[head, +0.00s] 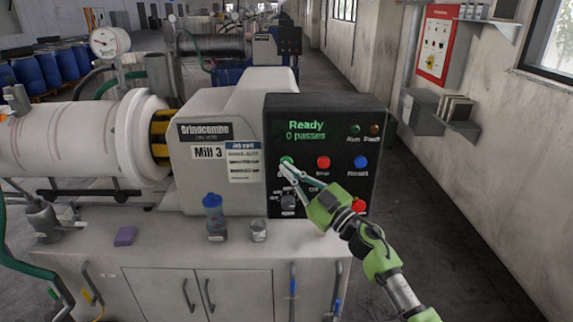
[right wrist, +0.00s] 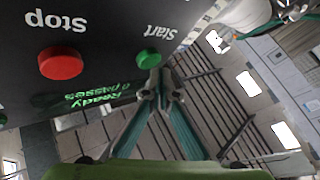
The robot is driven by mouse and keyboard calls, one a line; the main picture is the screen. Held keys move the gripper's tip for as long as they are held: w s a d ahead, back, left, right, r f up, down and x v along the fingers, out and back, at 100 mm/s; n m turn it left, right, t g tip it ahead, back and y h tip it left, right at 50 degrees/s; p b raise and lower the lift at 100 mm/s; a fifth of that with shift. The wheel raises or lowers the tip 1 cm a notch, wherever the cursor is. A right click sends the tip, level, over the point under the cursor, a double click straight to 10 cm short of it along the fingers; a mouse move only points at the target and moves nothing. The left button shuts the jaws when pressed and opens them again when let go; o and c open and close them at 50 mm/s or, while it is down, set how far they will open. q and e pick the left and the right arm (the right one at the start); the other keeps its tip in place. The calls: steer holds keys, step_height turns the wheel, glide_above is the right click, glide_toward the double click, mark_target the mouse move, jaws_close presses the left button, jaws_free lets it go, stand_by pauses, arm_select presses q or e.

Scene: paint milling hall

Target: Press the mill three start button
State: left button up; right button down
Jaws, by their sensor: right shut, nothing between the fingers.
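Mill 3 (head: 238,105) has a black control panel (head: 343,129) whose display reads "Ready, 0 passes". My left gripper is not in view.
A red stop button (head: 323,162) and a blue button (head: 360,162) are to the right of start. A selector knob (head: 288,202) and another red button (head: 359,206) are below. A blue-capped bottle (head: 213,215) and a glass jar (head: 258,230) stand on the ledge.

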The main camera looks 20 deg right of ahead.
steer(key=shift+w+d, duration=0.2)
steer(key=shift+w, duration=0.45)
stand_by(0.7)
steer(key=shift+s, duration=0.15)
steer(key=shift+s+a+p, duration=0.2)
steer(key=shift+s+p, duration=0.35)
steer(key=shift+s, duration=0.2)
steer(key=shift+a, duration=0.1)
steer(key=s+p, duration=0.1)
steer(key=s, duration=0.1)
steer(key=s+a+p, duration=0.1)
steer(key=s, duration=0.1)
steer(key=shift+s+a+p, duration=0.15)
steer(key=shift+s+p, duration=0.15)
steer(key=shift+s, duration=0.05)
steer(key=shift+f, duration=0.1)
stand_by(0.4)
